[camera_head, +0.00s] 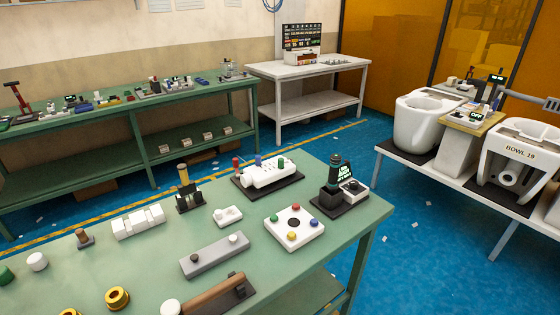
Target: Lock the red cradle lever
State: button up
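A small red knob (236,162) stands on a post at the left end of a white cylindrical fixture (268,175) with a black base, on the near green table. Blue and green knobs stand on the same fixture. I cannot tell which of these red parts is the cradle lever, nor whether either is locked. My gripper is not recognisable in this view.
The near green table (130,255) holds several blocks, knobs and fixtures. A white-topped bench (430,165) at right carries toilet bowls and a small display. A grey rod (525,97) reaches in from the right edge. Blue floor (330,165) lies open between the benches.

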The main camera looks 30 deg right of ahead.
aim_at(236, 160)
jog(key=i+l+u, duration=0.15)
jog(key=l, duration=0.2)
jog(key=i+l+u, duration=0.1)
jog(key=l, duration=0.25)
jog(key=i+l+u, duration=0.15)
jog(key=l, duration=0.25)
jog(key=i+l+u, duration=0.1)
jog(key=l, duration=0.3)
jog(key=i, duration=0.1)
